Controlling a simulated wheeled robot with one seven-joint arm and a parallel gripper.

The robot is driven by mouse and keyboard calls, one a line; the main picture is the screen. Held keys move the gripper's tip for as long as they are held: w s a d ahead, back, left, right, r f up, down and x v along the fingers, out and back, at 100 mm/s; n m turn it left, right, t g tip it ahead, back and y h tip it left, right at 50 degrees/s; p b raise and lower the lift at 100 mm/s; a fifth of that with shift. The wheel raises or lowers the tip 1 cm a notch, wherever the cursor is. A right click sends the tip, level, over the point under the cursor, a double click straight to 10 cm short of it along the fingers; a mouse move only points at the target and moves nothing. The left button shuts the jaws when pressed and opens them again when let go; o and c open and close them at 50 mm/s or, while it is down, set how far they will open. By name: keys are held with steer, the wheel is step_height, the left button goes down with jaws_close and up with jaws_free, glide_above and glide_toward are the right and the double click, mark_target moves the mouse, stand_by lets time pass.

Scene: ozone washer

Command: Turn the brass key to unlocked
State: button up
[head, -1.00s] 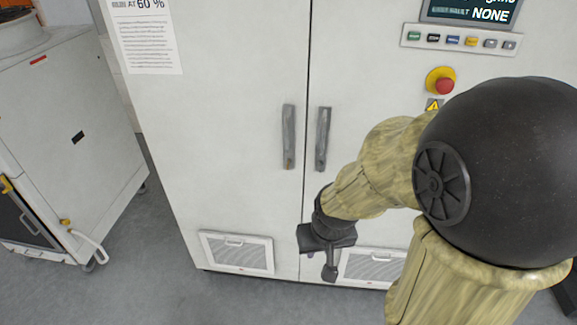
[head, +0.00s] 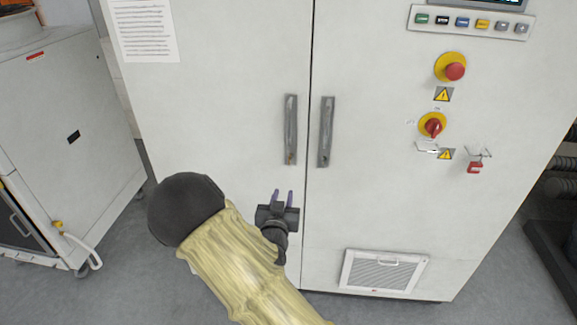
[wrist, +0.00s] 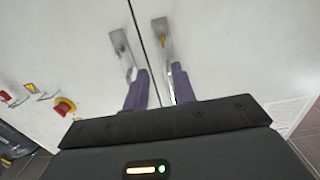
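I cannot make out a brass key in either view. On the cabinet's right door, a red rotary switch (head: 432,125) sits on a yellow round plate. A red padlock (head: 475,168) hangs on a hasp to its lower right, and a small pale tag-like item (head: 428,147) lies just below the switch, too small to tell. My gripper (head: 282,192) is low in front of the left door, below the door handles and well left of the switch. In the wrist view its purple fingers (wrist: 158,72) are apart with nothing between them.
Two grey door handles, left (head: 290,130) and right (head: 326,132), stand above my gripper. A red emergency button (head: 455,71) and a button row (head: 472,22) are above the switch. A vent (head: 383,271) is low right. A white machine (head: 65,150) stands left.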

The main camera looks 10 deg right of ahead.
mark_target(289, 162)
steer(key=shift+a+r+t, duration=0.15)
steer(key=shift+r+t, duration=0.05)
steer(key=shift+t, duration=0.1)
steer(key=p+x, duration=0.4)
steer(key=x, duration=1.3)
steer(key=shift+w+f, duration=0.1)
steer(key=shift+w, duration=0.15)
steer(key=shift+c, duration=0.5)
jaws_close()
